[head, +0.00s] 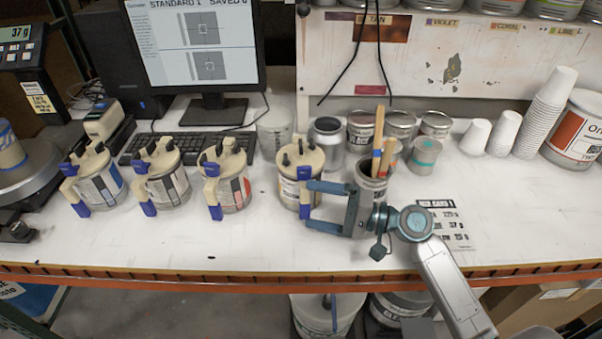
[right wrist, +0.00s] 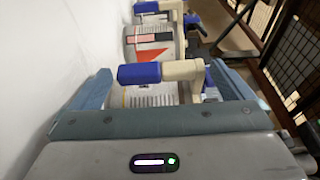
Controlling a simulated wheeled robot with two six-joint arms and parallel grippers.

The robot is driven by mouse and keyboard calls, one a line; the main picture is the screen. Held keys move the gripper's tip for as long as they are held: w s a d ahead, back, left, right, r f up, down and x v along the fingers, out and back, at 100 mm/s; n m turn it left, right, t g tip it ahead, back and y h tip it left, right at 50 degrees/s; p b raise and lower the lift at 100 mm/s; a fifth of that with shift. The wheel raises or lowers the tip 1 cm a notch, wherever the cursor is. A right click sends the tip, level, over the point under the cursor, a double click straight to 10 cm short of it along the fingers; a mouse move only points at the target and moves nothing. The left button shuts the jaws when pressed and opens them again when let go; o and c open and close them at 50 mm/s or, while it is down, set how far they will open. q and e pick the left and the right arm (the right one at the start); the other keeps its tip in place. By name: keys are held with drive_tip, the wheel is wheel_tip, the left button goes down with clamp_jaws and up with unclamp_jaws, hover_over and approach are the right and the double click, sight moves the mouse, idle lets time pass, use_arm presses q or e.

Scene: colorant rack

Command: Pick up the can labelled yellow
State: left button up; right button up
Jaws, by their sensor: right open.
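Several cream-lidded cans with blue-tipped handles stand in a row on the white bench. The rightmost can (head: 291,189) has a label whose wording is too small to read; I cannot confirm that it says yellow. My right gripper (head: 309,204) is open, its fingers pointing left at this can. In the right wrist view the same can (right wrist: 150,97) sits between the open fingers (right wrist: 165,85), its blue-tipped handle toward me. A can with a red label patch (head: 233,194) is to its left and shows behind it in the right wrist view (right wrist: 150,50). My left gripper is out of view.
Two more such cans (head: 166,188) (head: 100,188) stand further left, before a keyboard (head: 190,143) and monitor (head: 195,45). A tin with wooden sticks (head: 371,182) stands just behind my right gripper. Paper cups (head: 545,100) are at right.

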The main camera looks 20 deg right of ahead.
sight(308, 204)
drive_tip(key=p+x, duration=0.1)
drive_tip(key=x, duration=0.2)
drive_tip(key=shift+s+r, duration=0.1)
drive_tip(key=shift+r, duration=0.05)
drive_tip(key=shift+a, duration=0.25)
drive_tip(key=c, duration=1.3)
drive_tip(key=shift+w, duration=0.2)
drive_tip(key=shift+c, duration=1)
drive_tip(key=shift+r, duration=0.1)
